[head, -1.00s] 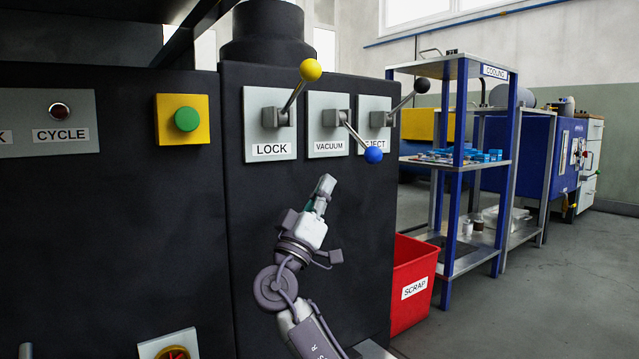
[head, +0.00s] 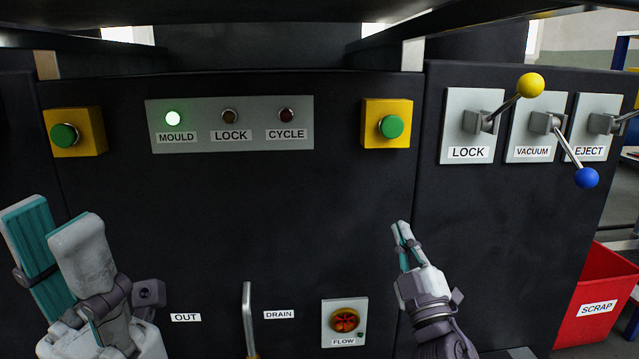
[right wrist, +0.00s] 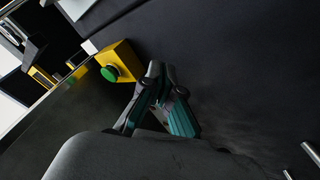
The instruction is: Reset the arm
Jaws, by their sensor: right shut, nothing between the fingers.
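My right gripper (head: 402,240) is shut and empty in the head view, in front of the black panel below the right green button (head: 391,127). It also shows in the right wrist view (right wrist: 155,75), fingertips together, with a yellow box and green button (right wrist: 110,73) beyond it. My left gripper (head: 55,225) is at the lower left of the head view, its two fingers apart with nothing seen between them. The LOCK lever (head: 505,108) with a yellow knob points up and right. The VACUUM lever (head: 568,150) with a blue knob points down and right. The EJECT lever (head: 610,123) is partly cut off.
An indicator panel (head: 232,140) has the MOULD lamp lit green; LOCK and CYCLE lamps look unlit. A left green button (head: 64,136), a drain handle (head: 247,310) and a FLOW gauge (head: 344,320) are on the black front. A red SCRAP bin (head: 598,275) stands at right.

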